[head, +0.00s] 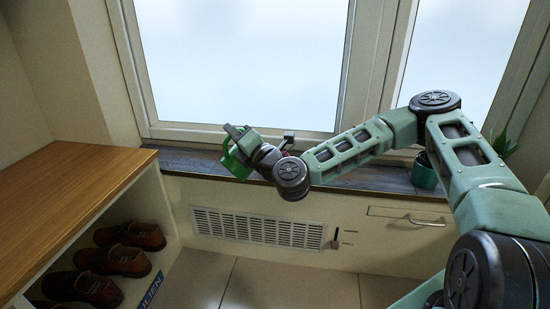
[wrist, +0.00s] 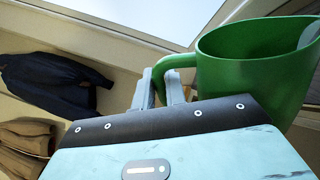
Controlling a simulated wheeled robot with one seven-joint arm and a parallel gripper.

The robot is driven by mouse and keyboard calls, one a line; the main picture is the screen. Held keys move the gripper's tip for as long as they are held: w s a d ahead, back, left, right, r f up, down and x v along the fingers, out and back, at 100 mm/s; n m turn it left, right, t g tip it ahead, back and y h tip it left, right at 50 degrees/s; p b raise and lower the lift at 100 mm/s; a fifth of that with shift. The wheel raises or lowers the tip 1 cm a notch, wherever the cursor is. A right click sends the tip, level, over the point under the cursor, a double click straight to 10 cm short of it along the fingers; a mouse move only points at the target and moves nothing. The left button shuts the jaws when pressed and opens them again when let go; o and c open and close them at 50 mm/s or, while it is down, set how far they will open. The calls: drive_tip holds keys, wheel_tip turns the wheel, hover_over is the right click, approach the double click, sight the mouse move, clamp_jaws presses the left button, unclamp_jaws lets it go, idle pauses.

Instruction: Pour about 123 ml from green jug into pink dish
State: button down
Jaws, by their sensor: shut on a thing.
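The green jug (head: 238,160) is at the end of my arm, in front of the window and over the dark sill in the head view. It fills the upper right of the wrist view (wrist: 250,75), with its open rim and its handle in sight. My gripper (wrist: 160,88) is shut on the jug's handle. In the head view my wrist partly hides the jug. The jug looks tilted in the wrist view, which is itself slanted. I cannot tell how much is in it. I do not see the pink dish in either view.
The dark window sill (head: 375,180) runs below the window. A green plant pot (head: 424,174) stands on it at the right. A wooden-topped shoe cubby (head: 70,190) with brown shoes (head: 113,260) is at the left. Dark clothing (wrist: 48,85) hangs at the left in the wrist view.

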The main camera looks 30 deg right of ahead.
drive_tip(key=shift+d+r, duration=0.15)
drive_tip(key=shift+r, duration=0.05)
drive_tip(key=shift+d+r+m, duration=0.2)
drive_tip(key=shift+m, duration=0.3)
drive_tip(key=shift+w+d+r+m+h+p, duration=0.1)
drive_tip(key=shift+d+r+m+h+p, duration=0.3)
drive_tip(key=shift+m, duration=0.3)
drive_tip(key=shift+w+d+r+m+h+p, duration=0.15)
drive_tip(key=shift+d+r+m, duration=0.2)
drive_tip(key=shift+d+m, duration=0.3)
idle(0.9)
drive_tip(key=shift+d+r+m, duration=0.2)
drive_tip(key=shift+d+m, duration=0.35)
